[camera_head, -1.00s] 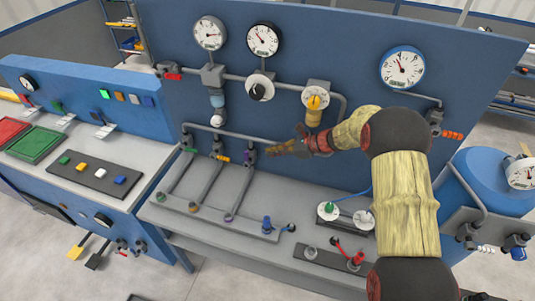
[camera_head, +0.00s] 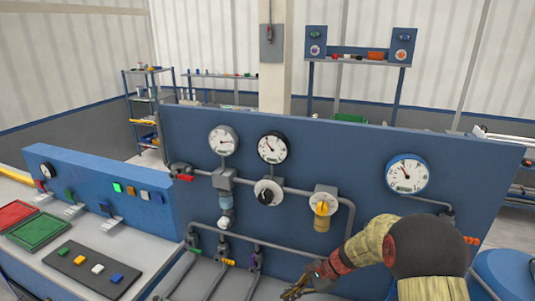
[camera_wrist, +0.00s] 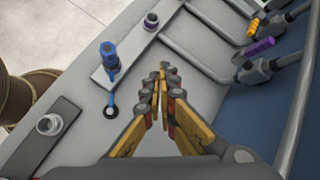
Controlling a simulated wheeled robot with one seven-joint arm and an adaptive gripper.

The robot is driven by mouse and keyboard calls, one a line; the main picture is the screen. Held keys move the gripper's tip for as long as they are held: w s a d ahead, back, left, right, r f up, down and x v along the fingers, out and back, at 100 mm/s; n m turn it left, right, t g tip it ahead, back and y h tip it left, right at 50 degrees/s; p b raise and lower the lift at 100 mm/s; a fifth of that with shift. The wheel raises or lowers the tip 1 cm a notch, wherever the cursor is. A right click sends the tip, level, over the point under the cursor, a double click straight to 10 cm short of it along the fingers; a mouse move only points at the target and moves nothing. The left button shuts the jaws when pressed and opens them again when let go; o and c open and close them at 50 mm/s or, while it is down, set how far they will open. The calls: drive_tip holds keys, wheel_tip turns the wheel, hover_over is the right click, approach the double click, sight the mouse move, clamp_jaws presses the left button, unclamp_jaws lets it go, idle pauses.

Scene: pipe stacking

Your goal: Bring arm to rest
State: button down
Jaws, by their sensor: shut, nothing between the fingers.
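My gripper (camera_head: 297,290) is at the lower edge of the head view, in front of the blue panel (camera_head: 385,155) and right of a purple-handled valve (camera_head: 256,258). In the wrist view, its yellow and grey fingers (camera_wrist: 163,75) are closed together with nothing between them. Below them is the grey bench top (camera_wrist: 190,80). My arm comes in from the lower right of the head view, and its lower part is out of frame.
In the wrist view, a blue fitting (camera_wrist: 109,56) stands left of my fingers. A control desk (camera_head: 105,240) is at left; shelves (camera_head: 148,110) stand behind.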

drive_tip(key=s+d+r+n+t+h+b, duration=0.1)
drive_tip(key=s+d+r+n+h, duration=0.1)
drive_tip(key=s+r, duration=0.5)
drive_tip(key=s+d+r+n+t+h+b, duration=0.2)
drive_tip(key=s+d+r+n, duration=0.3)
drive_tip(key=s, duration=0.8)
drive_tip(key=s+d+r+n+t+h+b, duration=0.2)
drive_tip(key=s+d+r+n+h, duration=0.2)
drive_tip(key=s+r, duration=0.5)
drive_tip(key=s+n, duration=0.1)
drive_tip(key=n, duration=0.1)
drive_tip(key=shift+d+r+n, duration=0.25)
drive_tip(key=shift+r+n, duration=0.05)
drive_tip(key=shift+n, duration=0.1)
